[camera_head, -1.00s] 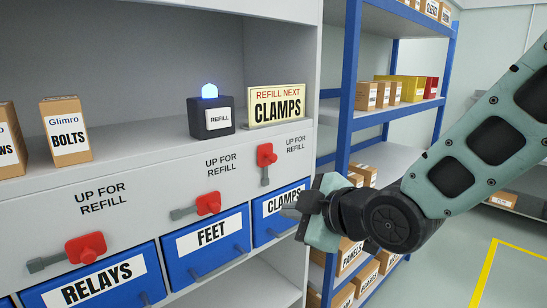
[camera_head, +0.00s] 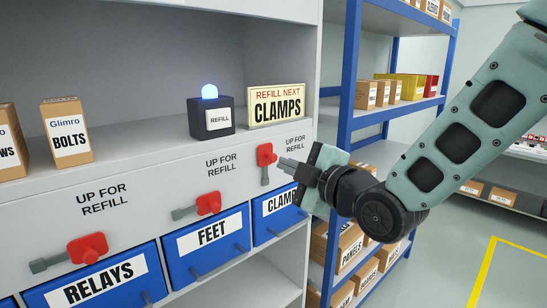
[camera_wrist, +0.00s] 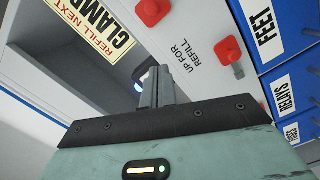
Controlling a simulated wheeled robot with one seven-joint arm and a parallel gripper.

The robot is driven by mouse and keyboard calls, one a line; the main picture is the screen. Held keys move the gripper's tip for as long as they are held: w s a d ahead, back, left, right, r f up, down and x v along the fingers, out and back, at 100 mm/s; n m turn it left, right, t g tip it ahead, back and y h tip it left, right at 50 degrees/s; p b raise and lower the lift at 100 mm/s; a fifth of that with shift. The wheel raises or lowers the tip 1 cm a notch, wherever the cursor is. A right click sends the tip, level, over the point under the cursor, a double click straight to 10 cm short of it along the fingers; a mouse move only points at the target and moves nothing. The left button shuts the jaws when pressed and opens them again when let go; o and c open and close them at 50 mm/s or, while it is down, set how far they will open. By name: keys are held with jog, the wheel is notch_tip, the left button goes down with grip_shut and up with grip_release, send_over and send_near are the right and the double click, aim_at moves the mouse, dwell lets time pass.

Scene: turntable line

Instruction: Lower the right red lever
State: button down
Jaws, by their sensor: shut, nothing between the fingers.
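The right red lever (camera_head: 265,155) is on the grey panel above the CLAMPS drawer (camera_head: 280,213). Its red part is at the top and its grey part runs straight down below it. A red part at the top edge of the wrist view (camera_wrist: 151,10) appears to be this lever. My gripper (camera_head: 284,162) is shut and empty, with its fingertips just right of the lever's red part. Whether they touch it I cannot tell. In the wrist view the closed fingers (camera_wrist: 155,80) point toward the panel and shelf.
The middle lever (camera_head: 208,203) and left lever (camera_head: 88,248) have their grey parts pointing left. A REFILL box with a lit blue lamp (camera_head: 211,116) and a CLAMPS sign (camera_head: 277,106) stand on the shelf above. A blue rack (camera_head: 350,100) stands behind my arm.

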aim_at(271, 156)
jog(key=w+a+p, duration=0.1)
jog(key=w+p, duration=0.1)
jog(key=w, duration=0.1)
jog(key=w+a+f+p, duration=0.1)
jog(key=w, duration=0.2)
jog(key=w+a+p, duration=0.1)
jog(key=w+p, duration=0.1)
jog(key=w, duration=0.1)
jog(key=shift+a+f+p, duration=0.1)
jog(key=shift+f+p, duration=0.05)
jog(key=shift+p, duration=0.15)
jog(key=shift+w+d+f, duration=0.25)
jog(key=shift+w+f, duration=0.05)
jog(key=shift+w, duration=0.1)
jog(key=shift+w+d+f, duration=0.1)
jog(key=shift+f, duration=0.1)
jog(key=shift+w, duration=0.1)
